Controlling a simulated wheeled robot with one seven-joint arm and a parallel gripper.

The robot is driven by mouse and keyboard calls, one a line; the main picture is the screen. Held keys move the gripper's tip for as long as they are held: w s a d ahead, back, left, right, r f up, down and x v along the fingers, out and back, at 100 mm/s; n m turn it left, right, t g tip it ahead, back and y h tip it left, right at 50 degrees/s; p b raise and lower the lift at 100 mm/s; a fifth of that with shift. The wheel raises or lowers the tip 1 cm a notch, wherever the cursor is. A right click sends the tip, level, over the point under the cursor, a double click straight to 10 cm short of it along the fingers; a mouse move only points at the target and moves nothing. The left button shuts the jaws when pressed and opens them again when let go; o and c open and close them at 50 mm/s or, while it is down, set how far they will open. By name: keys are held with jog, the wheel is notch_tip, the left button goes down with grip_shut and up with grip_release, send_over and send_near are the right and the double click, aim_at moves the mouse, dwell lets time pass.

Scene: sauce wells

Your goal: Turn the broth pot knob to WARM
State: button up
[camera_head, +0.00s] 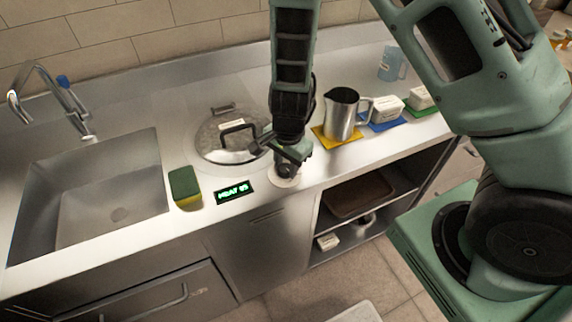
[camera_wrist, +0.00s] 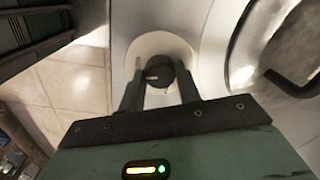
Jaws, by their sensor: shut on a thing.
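The broth pot knob (camera_wrist: 158,74) is a dark round knob with a light mark, on a pale round plate (camera_wrist: 178,40) in the wrist view. My gripper (camera_wrist: 160,90) is shut on the knob, one finger on each side. In the head view my gripper (camera_head: 288,165) points down at the counter and hides most of the knob; the pale plate (camera_head: 284,182) shows around it. The broth pot (camera_head: 226,122), with a round lid and dark handle, sits in the counter just left of my gripper. A small display (camera_head: 232,191) shows green text that seems to read "HEAT 95".
A green and yellow sponge (camera_head: 185,187) lies between the sink (camera_head: 92,195) and the display. A metal pitcher (camera_head: 342,114) stands on a yellow mat right of my gripper. White blocks (camera_head: 386,108) sit on coloured mats farther right. Open shelves (camera_head: 345,225) are below.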

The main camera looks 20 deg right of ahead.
jog(key=n, duration=0.4)
jog(key=shift+w+n+b, duration=0.1)
jog(key=shift+n+b, duration=0.2)
jog(key=shift+b, duration=0.05)
jog(key=n, duration=0.4)
jog(key=shift+b, duration=0.3)
jog(key=o, duration=1)
jog(key=shift+c, duration=0.2)
notch_tip(320, 180, up, 17)
jog(key=shift+d+r+b, duration=0.2)
jog(key=shift+d+b, duration=0.25)
jog(key=shift+s, duration=0.2)
